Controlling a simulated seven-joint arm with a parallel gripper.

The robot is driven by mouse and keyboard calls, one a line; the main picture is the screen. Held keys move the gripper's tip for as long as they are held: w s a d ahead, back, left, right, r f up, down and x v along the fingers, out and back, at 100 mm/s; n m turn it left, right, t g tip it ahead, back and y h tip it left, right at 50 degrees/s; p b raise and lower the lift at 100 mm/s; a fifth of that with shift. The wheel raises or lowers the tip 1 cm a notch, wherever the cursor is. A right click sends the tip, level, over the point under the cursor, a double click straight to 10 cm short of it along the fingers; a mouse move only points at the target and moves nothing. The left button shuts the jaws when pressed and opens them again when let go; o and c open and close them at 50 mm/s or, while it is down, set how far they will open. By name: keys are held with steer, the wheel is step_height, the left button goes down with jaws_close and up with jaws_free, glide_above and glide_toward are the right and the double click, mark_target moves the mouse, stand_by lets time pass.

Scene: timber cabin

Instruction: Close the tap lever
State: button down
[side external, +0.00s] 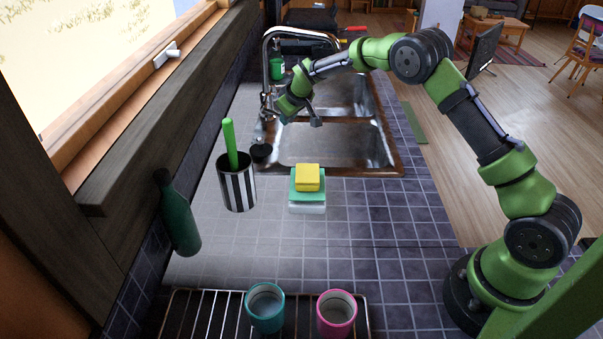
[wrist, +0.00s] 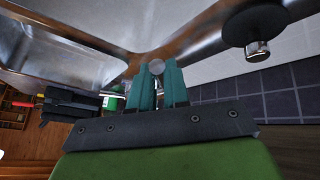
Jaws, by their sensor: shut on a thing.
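The chrome tap (side external: 265,75) stands at the left edge of the steel sink, its tall spout arching over the basins. My gripper (side external: 274,108) is low beside the tap's base, at the sink's left side. In the wrist view its two teal fingers (wrist: 158,80) are close together, shut on the tap lever (wrist: 157,67), whose round metal end shows between the fingertips. Most of the lever is hidden by the fingers, and in the side view by my gripper.
The double sink (side external: 340,150) has a wooden rim. A black round fitting (side external: 261,152) is near its front left corner. A striped pot (side external: 237,185) with a green handle, stacked sponges (side external: 307,180), a green bottle (side external: 178,215) and two cups (side external: 337,315) are nearer the camera.

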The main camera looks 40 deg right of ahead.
steer(key=shift+d+f, duration=0.1)
steer(key=shift+f, duration=0.2)
steer(key=c, duration=1.4)
jaws_free()
steer(key=o, duration=0.3)
steer(key=shift+r, duration=0.2)
steer(key=v, duration=1.6)
steer(key=shift+s+r, duration=0.15)
steer(key=shift+r, duration=0.15)
